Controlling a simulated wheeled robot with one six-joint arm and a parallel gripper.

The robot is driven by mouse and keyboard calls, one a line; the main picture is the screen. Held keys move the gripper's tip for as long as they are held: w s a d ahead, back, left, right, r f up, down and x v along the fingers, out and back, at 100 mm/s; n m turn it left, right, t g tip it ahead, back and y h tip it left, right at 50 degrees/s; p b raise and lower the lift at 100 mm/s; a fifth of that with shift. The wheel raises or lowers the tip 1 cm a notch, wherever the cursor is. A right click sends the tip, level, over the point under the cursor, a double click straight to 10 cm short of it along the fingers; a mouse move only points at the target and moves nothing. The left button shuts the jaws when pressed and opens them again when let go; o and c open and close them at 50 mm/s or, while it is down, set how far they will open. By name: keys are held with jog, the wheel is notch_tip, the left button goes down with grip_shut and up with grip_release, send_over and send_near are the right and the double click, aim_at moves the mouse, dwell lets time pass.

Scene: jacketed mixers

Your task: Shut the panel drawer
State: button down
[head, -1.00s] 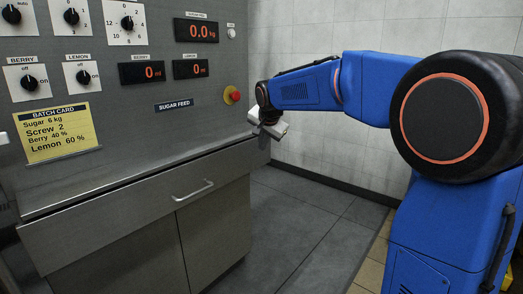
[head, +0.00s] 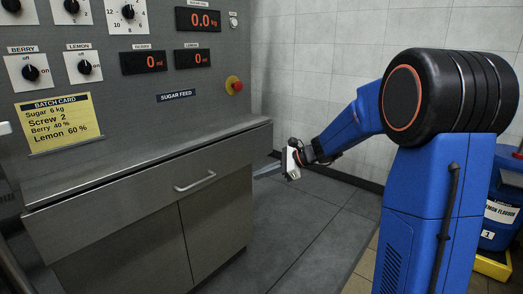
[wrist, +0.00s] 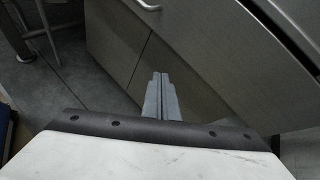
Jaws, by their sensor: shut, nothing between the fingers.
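The panel drawer (head: 135,205) is a wide grey metal front with a bar handle (head: 195,181), below the control panel's ledge. Its front appears to stand out past the cabinet doors beneath it; how far is hard to tell. My gripper (head: 258,172) is low at the drawer's right end, fingers pointing left towards the cabinet. In the wrist view my gripper (wrist: 161,78) is shut and empty, its fingers together. The drawer front (wrist: 205,45) and its handle (wrist: 149,4) lie beyond the fingertips. I cannot tell whether the fingertips touch anything.
The control panel (head: 130,90) above carries knobs, displays, a yellow batch card (head: 58,122) and a red stop button (head: 233,85). Cabinet doors (head: 215,225) are below the drawer. Dark floor (head: 300,235) is clear to the right. A blue flavour container (head: 500,215) stands at the right edge.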

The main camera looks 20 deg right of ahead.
jog(key=w+d+r+m+t+y, duration=0.1)
jog(key=w+d+r+m+t, duration=0.15)
jog(key=d+m+t, duration=0.2)
jog(key=m+t+h, duration=0.1)
jog(key=m+t, duration=0.4)
send_near(255, 147)
jog(key=shift+n+g, duration=0.25)
jog(key=x, duration=0.6)
jog(key=shift+w+r, duration=0.25)
jog(key=shift+r, duration=0.05)
jog(key=x, duration=1.3)
jog(key=shift+w+a+f, duration=0.1)
jog(key=shift+w, duration=0.1)
jog(key=shift+w+a, duration=0.1)
jog(key=shift+w, duration=0.1)
jog(key=shift+r, duration=0.25)
